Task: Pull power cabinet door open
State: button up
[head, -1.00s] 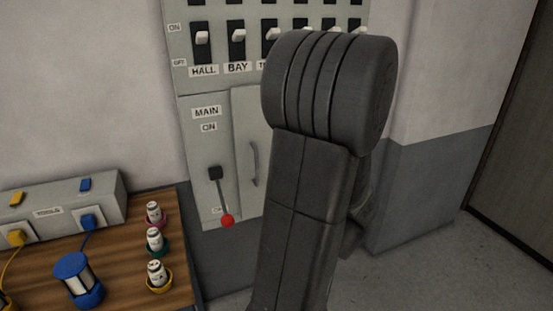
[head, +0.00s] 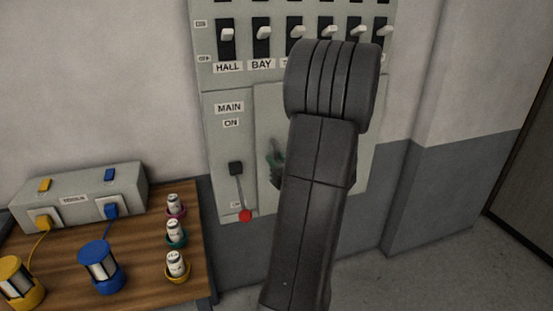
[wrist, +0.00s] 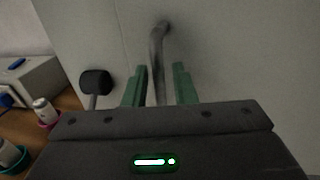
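The power cabinet door (head: 266,105) is a pale grey panel beside the MAIN switch and looks shut. My arm hides much of it in the head view. Its handle is a grey curved bar, seen in the wrist view (wrist: 157,62). My gripper (wrist: 160,85) has two green fingers, one on each side of the handle, with a gap showing on both sides. In the head view my gripper (head: 274,158) is at the handle's place on the door, partly hidden behind my arm.
The MAIN lever (head: 240,190) with a red knob hangs left of the door; its black pivot (wrist: 96,82) is close to my left finger. A row of switches (head: 262,38) is above.

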jog(key=shift+w+a, duration=0.15)
jog(key=shift+w, duration=0.1)
grip_shut()
